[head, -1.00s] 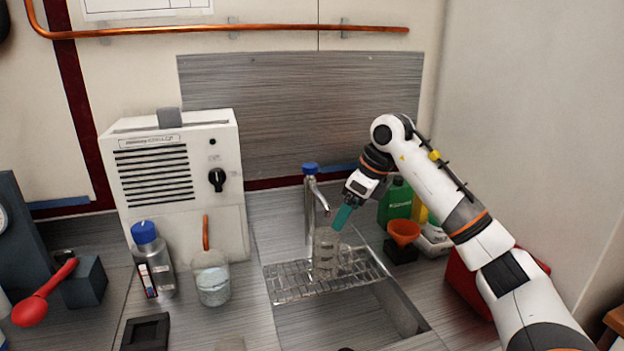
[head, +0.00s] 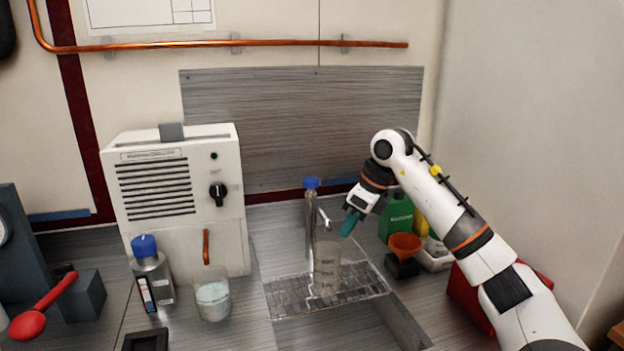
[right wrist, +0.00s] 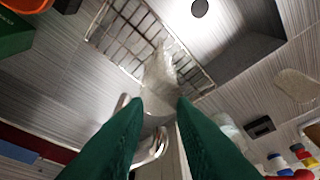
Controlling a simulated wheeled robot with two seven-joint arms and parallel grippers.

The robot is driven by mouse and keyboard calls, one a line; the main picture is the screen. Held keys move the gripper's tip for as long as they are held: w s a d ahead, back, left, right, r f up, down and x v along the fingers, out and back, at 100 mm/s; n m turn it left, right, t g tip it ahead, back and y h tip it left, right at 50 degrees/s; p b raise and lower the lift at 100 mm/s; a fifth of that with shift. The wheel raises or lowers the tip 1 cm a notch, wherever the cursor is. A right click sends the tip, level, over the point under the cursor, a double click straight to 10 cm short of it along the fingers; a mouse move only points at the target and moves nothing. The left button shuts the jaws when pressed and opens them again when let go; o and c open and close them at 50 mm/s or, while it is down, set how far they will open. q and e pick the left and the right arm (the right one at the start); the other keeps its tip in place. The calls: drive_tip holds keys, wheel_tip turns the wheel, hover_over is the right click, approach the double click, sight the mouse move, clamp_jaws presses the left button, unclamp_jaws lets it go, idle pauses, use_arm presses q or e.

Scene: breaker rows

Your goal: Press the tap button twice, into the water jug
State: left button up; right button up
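The tap (head: 310,215) is a slim metal post with a blue button (head: 311,183) on top and a short spout to the right. The clear jug (head: 326,270) stands upright on the wire drip rack below the spout; its water level is unclear. My right gripper (head: 348,222), with green fingers, is just right of the spout, above the jug and lower than the button. In the right wrist view its fingertips (right wrist: 160,98) are apart with nothing gripped; the jug (right wrist: 160,72) shows beyond them and the metal tap (right wrist: 150,148) between the fingers. My left gripper is out of view.
The wire rack (head: 290,295) spans a sink. A white machine (head: 155,195), a blue-capped bottle (head: 150,275) and a glass beaker (head: 212,295) stand at left.

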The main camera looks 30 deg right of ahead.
clamp_jaws()
idle(1.2)
